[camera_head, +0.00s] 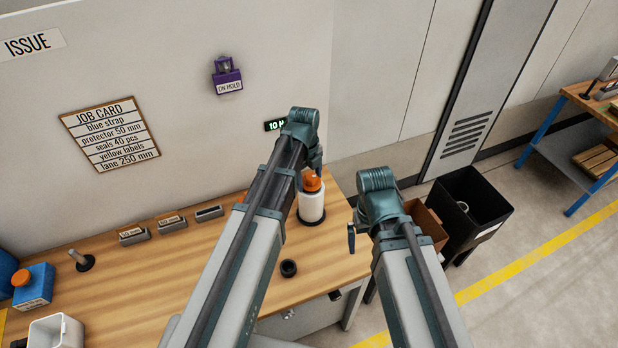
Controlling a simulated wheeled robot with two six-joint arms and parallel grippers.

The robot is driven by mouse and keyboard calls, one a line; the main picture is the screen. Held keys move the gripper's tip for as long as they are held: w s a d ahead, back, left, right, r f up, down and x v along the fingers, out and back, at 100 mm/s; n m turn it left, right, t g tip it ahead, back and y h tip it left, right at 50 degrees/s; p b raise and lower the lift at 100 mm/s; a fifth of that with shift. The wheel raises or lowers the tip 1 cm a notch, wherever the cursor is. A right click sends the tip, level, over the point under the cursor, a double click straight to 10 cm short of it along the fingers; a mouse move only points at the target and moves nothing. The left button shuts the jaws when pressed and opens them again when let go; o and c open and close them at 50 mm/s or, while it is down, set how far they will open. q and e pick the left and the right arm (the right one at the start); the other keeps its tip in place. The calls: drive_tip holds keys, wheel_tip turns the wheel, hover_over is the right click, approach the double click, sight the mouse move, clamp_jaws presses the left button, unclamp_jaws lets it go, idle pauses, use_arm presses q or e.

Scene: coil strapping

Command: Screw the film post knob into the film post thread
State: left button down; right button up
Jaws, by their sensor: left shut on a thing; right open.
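The orange film post knob (312,182) sits at the top of a white roll on a post (311,207) with a dark round base, near the right end of the wooden bench. My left gripper (314,168) is shut on the knob from above; its fingers are partly hidden by my arm. The thread under the knob is hidden, so I cannot tell how far the knob is engaged. My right gripper (351,238) is open and empty, off the bench's right edge, with its fingers mostly hidden.
A black ring (288,268) lies on the bench (190,275). A short post on a dark base (83,262), a blue box (33,287) and a white bin (56,331) stand at left. Small labelled holders line the back. A black bin (480,205) stands on the floor at right.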

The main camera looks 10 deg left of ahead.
sight(311, 174)
use_arm(q)
drive_tip(key=m, duration=0.4)
drive_tip(key=shift+w+d+m, duration=0.1)
drive_tip(key=shift+w+m, duration=0.05)
drive_tip(key=shift+m, duration=0.15)
drive_tip(key=m, duration=0.3)
drive_tip(key=shift+d, duration=0.1)
unclamp_jaws()
wheel_tip(311, 174, up, 4)
drive_tip(key=p, duration=0.3)
drive_tip(key=shift+f+p, duration=0.15)
drive_tip(key=shift+p, duration=0.2)
